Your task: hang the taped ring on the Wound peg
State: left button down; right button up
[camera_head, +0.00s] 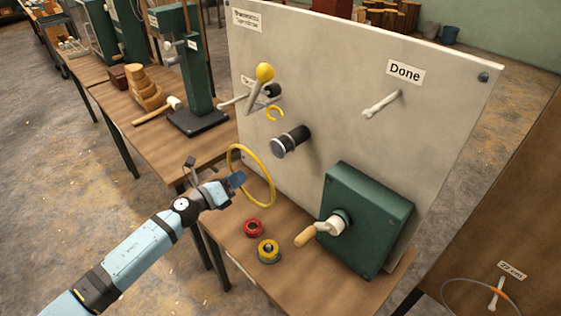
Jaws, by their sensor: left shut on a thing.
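My left gripper (236,180) is shut on a thin yellow ring (262,160), holding it by its left side in front of the board, above the bench. Whether this ring bears tape is too small to tell. A white peg (381,104) sticks out of the board under a label reading "Done" (405,72). Another pale peg (233,101) shows at the board's left, by a label partly hidden behind a yellow-knobbed lever (258,88). I can read no label saying "Wound". My right gripper is not in view.
A black cylinder (290,142) juts from the pale board (330,60). A green box with a crank (365,220) stands at right. Red (253,227) and yellow (268,250) spools sit on the bench. A grey loop with an orange part (470,282) lies around a peg at lower right.

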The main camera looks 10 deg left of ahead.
pick_arm(q)
jog(key=s+a+r+p, duration=0.4)
jog(key=s+r, duration=0.2)
dwell(0.6)
jog(key=shift+d, duration=0.15)
